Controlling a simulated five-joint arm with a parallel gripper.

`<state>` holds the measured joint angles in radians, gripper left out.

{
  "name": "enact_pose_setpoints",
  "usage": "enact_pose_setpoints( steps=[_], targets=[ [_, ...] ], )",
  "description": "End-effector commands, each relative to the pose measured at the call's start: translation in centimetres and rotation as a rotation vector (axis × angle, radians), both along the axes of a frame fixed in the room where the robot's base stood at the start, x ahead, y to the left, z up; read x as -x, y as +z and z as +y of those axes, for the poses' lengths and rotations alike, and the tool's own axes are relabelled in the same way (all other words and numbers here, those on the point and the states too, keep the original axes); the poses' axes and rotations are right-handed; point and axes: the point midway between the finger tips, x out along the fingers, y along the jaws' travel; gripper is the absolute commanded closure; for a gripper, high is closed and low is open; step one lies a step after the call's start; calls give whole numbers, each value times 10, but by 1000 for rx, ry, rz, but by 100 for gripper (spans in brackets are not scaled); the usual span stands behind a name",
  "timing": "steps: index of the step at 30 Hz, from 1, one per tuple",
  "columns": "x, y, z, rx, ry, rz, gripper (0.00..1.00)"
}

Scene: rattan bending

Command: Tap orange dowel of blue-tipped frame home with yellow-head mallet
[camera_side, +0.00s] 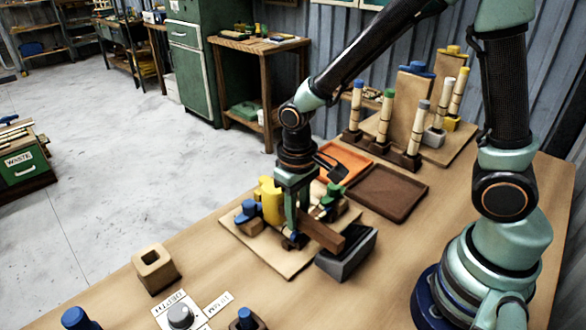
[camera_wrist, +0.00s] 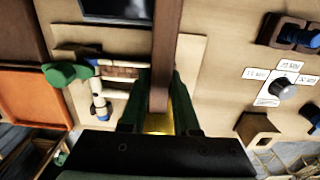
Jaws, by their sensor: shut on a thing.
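My gripper (camera_side: 292,238) is shut on the brown handle (camera_side: 323,236) of the mallet, over a pale board. The mallet's yellow head (camera_side: 269,200) stands beside the fingers on their left. In the wrist view the handle (camera_wrist: 165,50) runs up from between the fingers, and a bit of yellow (camera_wrist: 158,123) shows between them. Left of the fingers there, a pale frame with blue bands (camera_wrist: 100,100) lies near a green-capped piece (camera_wrist: 65,74). A blue-capped piece (camera_side: 247,211) stands left of the mallet head. I cannot make out the orange dowel; fingers and mallet hide part of the work.
Behind are an orange tray (camera_side: 345,163), a brown tray (camera_side: 387,192) and a rack of capped posts (camera_side: 384,118). A hollow wooden block (camera_side: 156,269) and a dial (camera_side: 180,315) stand in front.

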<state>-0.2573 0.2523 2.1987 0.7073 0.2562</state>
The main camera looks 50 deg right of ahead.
Motion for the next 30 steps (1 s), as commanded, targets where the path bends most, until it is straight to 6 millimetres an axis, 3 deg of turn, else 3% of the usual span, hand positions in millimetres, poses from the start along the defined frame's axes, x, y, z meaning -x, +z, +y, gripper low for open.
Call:
enact_pose_setpoints(
  steps=[6,18,30],
  targets=[
    [-1,3,0,-1,0,-4,100],
    [-1,35,0,-1,0,-4,100],
    [0,34,0,0,0,-1,100]
  ],
)
